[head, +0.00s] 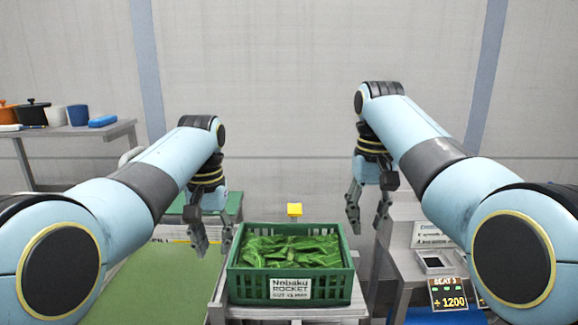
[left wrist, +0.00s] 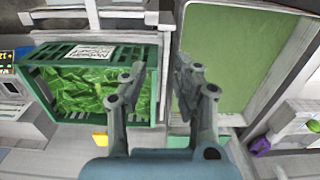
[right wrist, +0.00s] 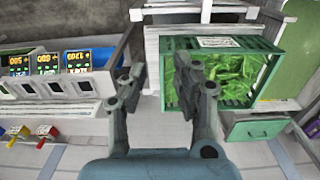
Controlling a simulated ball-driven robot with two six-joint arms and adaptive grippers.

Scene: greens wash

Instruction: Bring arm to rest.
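My left gripper (head: 212,240) hangs pointing down, just left of the green crate (head: 290,301). In the left wrist view the left gripper (left wrist: 155,75) has its fingers apart with nothing between them. My right gripper (head: 368,212) hangs pointing down, to the right of the crate and above its rim level. In the right wrist view the right gripper (right wrist: 165,80) has its fingers apart and is empty. The crate holds leafy greens (head: 290,250) and bears a white label on its front. Neither gripper visibly touches the crate.
A green surface (head: 150,285) lies left of the crate. A counter with a small scale (head: 434,262) and a display reading 1200 (head: 449,294) stands on the right. A shelf (head: 75,131) with pots and a blue block (head: 102,121) is at the back left. A yellow block (head: 295,209) shows behind the crate.

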